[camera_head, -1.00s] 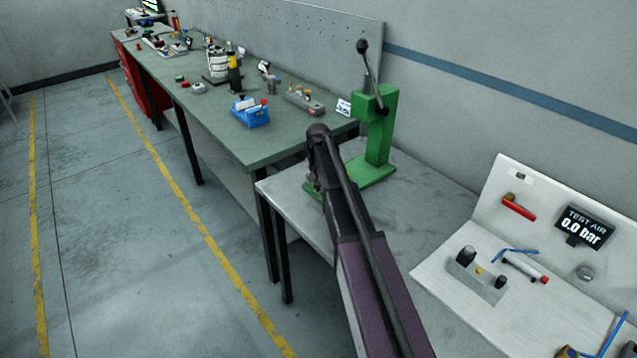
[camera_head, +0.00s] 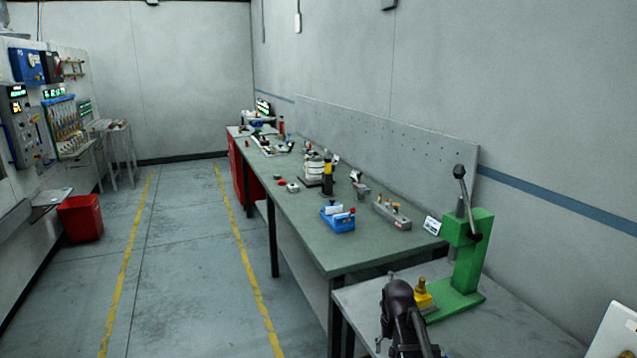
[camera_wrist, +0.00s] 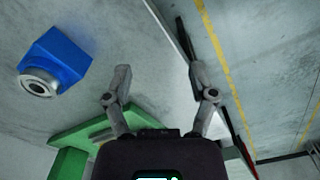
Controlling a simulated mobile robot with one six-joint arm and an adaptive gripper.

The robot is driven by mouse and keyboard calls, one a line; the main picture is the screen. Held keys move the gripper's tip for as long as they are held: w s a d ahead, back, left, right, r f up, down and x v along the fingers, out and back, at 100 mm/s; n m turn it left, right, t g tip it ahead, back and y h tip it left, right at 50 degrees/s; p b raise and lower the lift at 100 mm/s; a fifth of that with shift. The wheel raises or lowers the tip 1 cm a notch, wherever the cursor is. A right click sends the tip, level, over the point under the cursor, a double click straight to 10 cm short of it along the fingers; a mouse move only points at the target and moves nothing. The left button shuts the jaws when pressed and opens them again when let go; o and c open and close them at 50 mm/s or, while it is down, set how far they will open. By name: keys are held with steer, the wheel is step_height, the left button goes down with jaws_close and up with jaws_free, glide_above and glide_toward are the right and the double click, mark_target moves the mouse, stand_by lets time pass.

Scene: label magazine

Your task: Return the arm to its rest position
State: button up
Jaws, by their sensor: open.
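My arm (camera_head: 408,322) rises from the bottom edge of the head view, in front of the green lever press. In the wrist view my gripper (camera_wrist: 158,80) has its two grey fingers spread apart, with nothing between them. A blue block with a round metal ring (camera_wrist: 55,62) lies on the grey table, apart from the fingers. The green press (camera_head: 466,250) stands on the grey side table (camera_head: 500,325), and its green base (camera_wrist: 75,132) also shows in the wrist view. My gripper's fingers are mostly hidden in the head view.
A yellow part (camera_head: 422,296) sits at the press base, close to my arm. The long green bench (camera_head: 300,230) holds a blue holder (camera_head: 338,219), a grey block (camera_head: 392,215) and several small items. A red bin (camera_head: 80,218) stands left. The floor aisle (camera_head: 180,270) is clear.

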steer(key=s+a+n, duration=0.1)
steer(key=s+a, duration=0.1)
steer(key=s, duration=0.8)
steer(key=shift+s+a+n, duration=0.25)
steer(key=shift+s+n, duration=0.05)
steer(key=shift+s, duration=0.1)
